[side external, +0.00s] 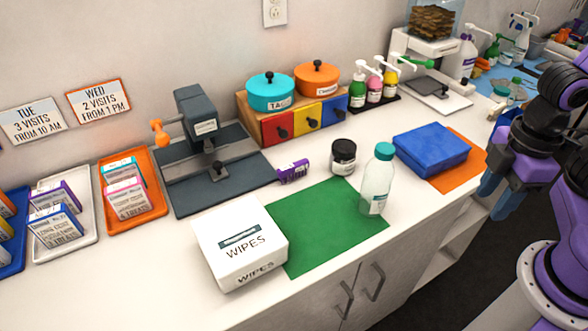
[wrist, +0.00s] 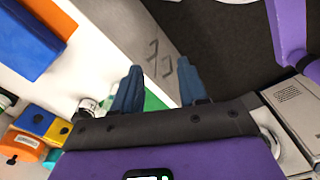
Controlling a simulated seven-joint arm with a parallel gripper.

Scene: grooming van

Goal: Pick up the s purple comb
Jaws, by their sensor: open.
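The small purple comb (side external: 293,171) lies on the white counter, just behind the green mat and to the right of the dark grey press. It has pale lettering on its side. I cannot make it out in the wrist view. My gripper (side external: 496,200) is at the right in the side view, off the counter's front edge and well away from the comb. Its two blue fingers are apart with nothing between them, and they also show in the wrist view (wrist: 158,84).
Near the comb are a black jar (side external: 343,158), a green-capped bottle (side external: 376,182), the green mat (side external: 318,235) and a white wipes box (side external: 240,243). The grey press (side external: 205,150) stands left. Coloured drawers (side external: 292,122) stand behind. A blue box (side external: 430,148) lies between comb and gripper.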

